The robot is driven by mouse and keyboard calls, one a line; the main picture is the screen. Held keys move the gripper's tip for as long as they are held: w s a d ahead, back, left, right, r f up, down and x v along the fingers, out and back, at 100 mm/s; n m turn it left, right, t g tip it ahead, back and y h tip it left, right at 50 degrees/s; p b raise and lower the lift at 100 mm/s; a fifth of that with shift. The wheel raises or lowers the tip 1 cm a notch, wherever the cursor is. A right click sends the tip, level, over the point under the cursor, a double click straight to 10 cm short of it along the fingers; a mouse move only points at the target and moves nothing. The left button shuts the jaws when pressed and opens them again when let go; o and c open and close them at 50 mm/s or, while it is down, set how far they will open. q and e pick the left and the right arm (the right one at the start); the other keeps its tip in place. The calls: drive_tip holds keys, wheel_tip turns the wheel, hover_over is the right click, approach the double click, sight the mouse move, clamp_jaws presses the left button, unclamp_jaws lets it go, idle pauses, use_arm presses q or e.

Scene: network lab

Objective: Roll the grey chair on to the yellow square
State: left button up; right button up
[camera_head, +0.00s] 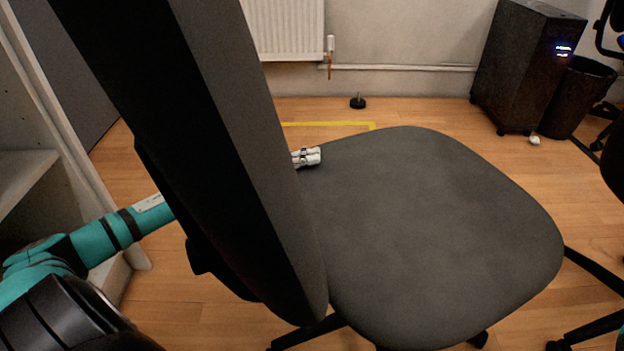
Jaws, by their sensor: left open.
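The grey chair (430,220) fills the middle of the head view, with its seat to the right and its tall backrest (235,150) leaning across the left. My left arm comes in from the left and passes behind the backrest. My left gripper (313,156) shows just past the backrest's edge, at the far rear side of the seat. Only its pale fingertips show; I cannot tell whether they touch the chair. Part of the yellow square (330,124) shows as a tape line and corner on the floor beyond the seat. The rest is hidden by the chair. My right gripper is not in view.
A radiator (285,28) is on the back wall. A black cabinet (520,65) and a dark bin (577,97) stand at the back right. Another chair (615,140) is at the right edge. White shelving (60,130) is at the left. A small black object (358,102) stands on the floor.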

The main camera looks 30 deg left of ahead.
use_arm(q)
clamp_jaws()
idle(0.4)
